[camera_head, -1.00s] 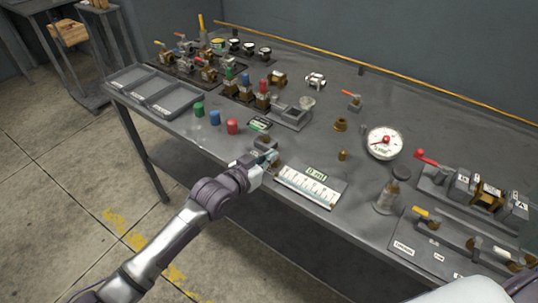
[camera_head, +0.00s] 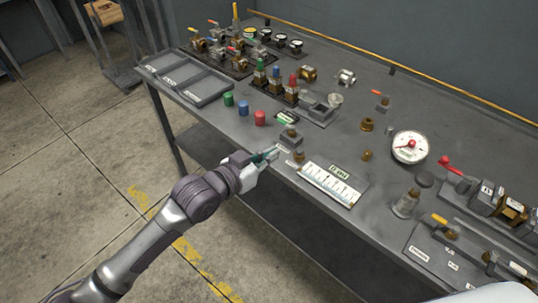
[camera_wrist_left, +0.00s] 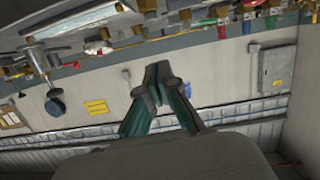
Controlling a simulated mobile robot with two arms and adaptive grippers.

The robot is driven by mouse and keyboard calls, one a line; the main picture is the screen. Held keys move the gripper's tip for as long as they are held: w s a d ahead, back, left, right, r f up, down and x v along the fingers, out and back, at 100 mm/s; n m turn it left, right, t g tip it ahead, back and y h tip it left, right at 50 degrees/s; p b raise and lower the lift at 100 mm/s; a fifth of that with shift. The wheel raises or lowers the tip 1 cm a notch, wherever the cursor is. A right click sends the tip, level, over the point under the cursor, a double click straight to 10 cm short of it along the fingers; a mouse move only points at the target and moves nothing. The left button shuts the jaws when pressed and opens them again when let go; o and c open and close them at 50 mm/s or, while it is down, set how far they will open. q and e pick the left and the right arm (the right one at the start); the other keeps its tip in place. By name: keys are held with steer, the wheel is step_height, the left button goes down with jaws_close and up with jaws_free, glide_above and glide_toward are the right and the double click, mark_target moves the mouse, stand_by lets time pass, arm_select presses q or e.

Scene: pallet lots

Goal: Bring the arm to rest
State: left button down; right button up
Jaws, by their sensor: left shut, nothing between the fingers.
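My left gripper (camera_head: 272,154) is at the front edge of the grey workbench (camera_head: 226,135), beside a small block with a brass-coloured fitting on top (camera_head: 290,138). In the left wrist view its two greenish fingers (camera_wrist_left: 158,84) meet at the tips, with nothing between them. That view looks toward a wall, with bench items along its top edge. My right gripper is not in view.
A white chart card (camera_head: 330,184) lies right of the gripper. Red (camera_head: 260,118), blue (camera_head: 243,108) and green (camera_head: 228,99) caps stand left of it. Floor in front is open.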

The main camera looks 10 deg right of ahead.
arm_select(q)
steer(key=shift+s+a, duration=0.1)
steer(key=shift+a, duration=0.05)
stand_by(0.3)
steer(key=w+a+f+n+y, duration=0.1)
steer(key=a+f+n+y, duration=0.3)
steer(key=f, duration=0.7)
steer(key=w+a+f+y, duration=0.1)
steer(key=w+a+f, duration=0.1)
steer(key=a+f, duration=0.65)
steer(key=s+a+f+n+g+y, duration=0.1)
steer(key=s+a+f+y, duration=0.2)
steer(key=f, duration=0.5)
steer(key=s+a+f+n+y, duration=0.1)
steer(key=s+a+f, duration=0.35)
steer(key=f, duration=0.45)
steer(key=s+a+f+n+g+y, duration=0.15)
steer(key=s+a+f, duration=0.25)
steer(key=s+f, duration=0.45)
steer(key=s+a+f+m+g+y, duration=0.1)
steer(key=s+a+f+g, duration=0.2)
steer(key=s+f, duration=0.55)
steer(key=s+a+f+g, duration=0.1)
steer(key=s+a, duration=0.1)
steer(key=s, duration=0.9)
steer(key=s+a+f+g, duration=0.2)
steer(key=s, duration=1)
steer(key=shift+f+n+y, duration=0.15)
steer(key=shift+n+y, duration=0.2)
steer(key=shift+n, duration=0.1)
